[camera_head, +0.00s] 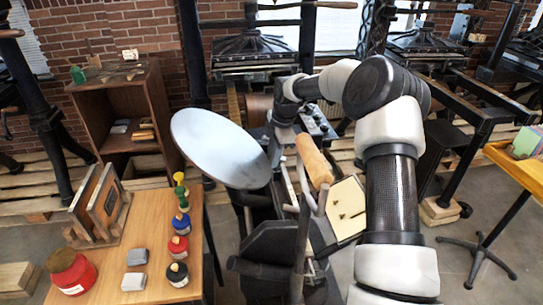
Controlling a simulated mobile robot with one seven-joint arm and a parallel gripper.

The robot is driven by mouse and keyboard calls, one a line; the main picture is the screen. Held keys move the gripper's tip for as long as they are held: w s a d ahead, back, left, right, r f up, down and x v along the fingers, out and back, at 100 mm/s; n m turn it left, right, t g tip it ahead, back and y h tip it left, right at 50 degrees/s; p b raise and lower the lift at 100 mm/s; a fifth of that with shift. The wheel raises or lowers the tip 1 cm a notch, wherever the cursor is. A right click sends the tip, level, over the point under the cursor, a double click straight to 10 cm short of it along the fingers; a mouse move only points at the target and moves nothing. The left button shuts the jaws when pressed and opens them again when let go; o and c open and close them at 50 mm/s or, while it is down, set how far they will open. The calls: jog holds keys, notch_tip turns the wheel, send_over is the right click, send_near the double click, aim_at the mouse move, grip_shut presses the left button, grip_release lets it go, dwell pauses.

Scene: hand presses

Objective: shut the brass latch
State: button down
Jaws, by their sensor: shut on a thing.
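My arm reaches from the lower right, bends over at the top and comes down on the hand press in the middle. My gripper (281,142) points down just right of the round grey disc (220,148), close to the press's machinery. It is small here and its fingertips are mostly hidden. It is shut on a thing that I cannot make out. I cannot pick out the brass latch in this view. The press (278,245) has a dark frame, a tan wooden roller-shaped part (313,160) and a pale board (347,203) on its right.
A wooden table (150,238) at the left holds a red tub (71,271), several small ink pots, grey blocks and a wooden rack (98,205). A wooden cabinet (127,110) stands behind it. More presses line the brick wall. A yellow table (515,158) stands at the right.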

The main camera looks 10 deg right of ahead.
jog(key=shift+d+y, duration=0.55)
jog(key=shift+y, duration=0.15)
jog(key=y, duration=0.1)
jog(key=d+y+b, duration=0.1)
jog(key=shift+d+f+m+y, duration=0.2)
jog(key=shift+m+y, duration=0.1)
jog(key=shift+y, duration=0.1)
jog(key=d+y+b, duration=0.1)
jog(key=y+b, duration=0.1)
jog(key=b, duration=0.1)
jog(key=f+y+b, duration=0.1)
jog(key=y+b, duration=0.1)
jog(key=b, duration=0.1)
jog(key=shift+d+f+y, duration=0.15)
jog(key=shift+d+y, duration=0.15)
jog(key=shift+d, duration=0.1)
jog(key=y+b, duration=0.2)
jog(key=b, duration=0.1)
jog(key=d+f+y+b, duration=0.1)
jog(key=y+b, duration=0.1)
jog(key=b, duration=0.2)
jog(key=d+m+t+y+b, duration=0.1)
jog(key=y+b, duration=0.1)
jog(key=b, duration=0.2)
jog(key=shift+f, duration=0.3)
jog(key=shift+r+y+b, duration=0.1)
jog(key=shift+y+b, duration=0.2)
jog(key=c, duration=1.6)
grip_release()
jog(key=shift+a, duration=0.1)
